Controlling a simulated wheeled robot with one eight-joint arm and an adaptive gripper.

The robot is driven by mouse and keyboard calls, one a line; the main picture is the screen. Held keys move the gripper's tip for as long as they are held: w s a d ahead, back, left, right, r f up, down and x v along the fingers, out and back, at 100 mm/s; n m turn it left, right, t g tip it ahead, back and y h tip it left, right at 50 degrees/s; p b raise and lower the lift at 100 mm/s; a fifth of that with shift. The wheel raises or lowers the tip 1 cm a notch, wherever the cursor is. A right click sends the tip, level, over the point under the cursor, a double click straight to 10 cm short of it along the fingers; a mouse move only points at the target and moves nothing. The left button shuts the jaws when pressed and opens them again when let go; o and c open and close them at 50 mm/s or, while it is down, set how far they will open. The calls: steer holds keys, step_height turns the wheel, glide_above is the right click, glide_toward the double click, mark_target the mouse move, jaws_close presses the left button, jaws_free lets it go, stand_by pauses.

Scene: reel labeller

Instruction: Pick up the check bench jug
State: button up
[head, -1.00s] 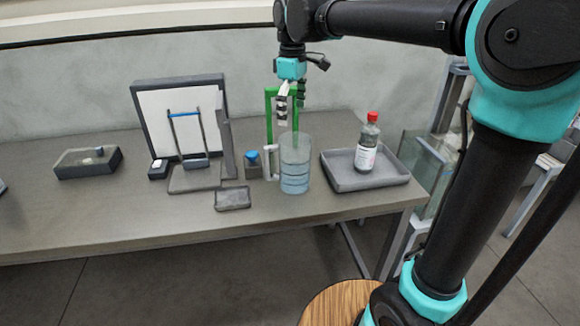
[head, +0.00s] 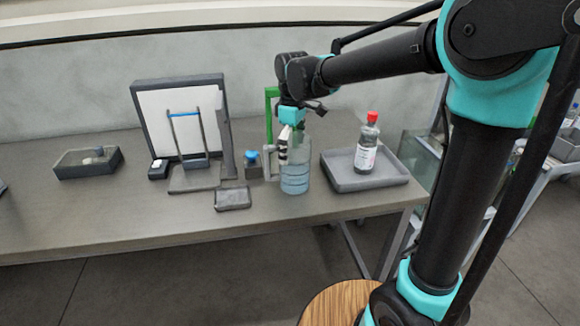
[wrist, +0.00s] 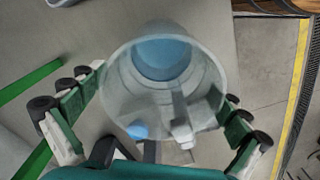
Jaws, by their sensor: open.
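The check bench jug (head: 295,178) is a clear, bluish cylinder with a pale handle on its left side. It stands upright on the bench. My gripper (head: 285,150) points down behind or over the jug in the head view, partly seen through its wall. In the wrist view the jug (wrist: 160,75) appears from above, its round rim between the two spread fingers of my gripper (wrist: 150,120). The fingers are open, and I cannot tell whether either touches the wall. The jug's handle (wrist: 181,120) shows at the lower right of the rim.
A grey tray (head: 345,184) holding a red-capped bottle (head: 367,145) stands right of the jug. A green frame (head: 268,110) rises behind it.

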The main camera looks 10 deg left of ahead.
steer(key=shift+c, duration=0.6)
steer(key=c, duration=1.5)
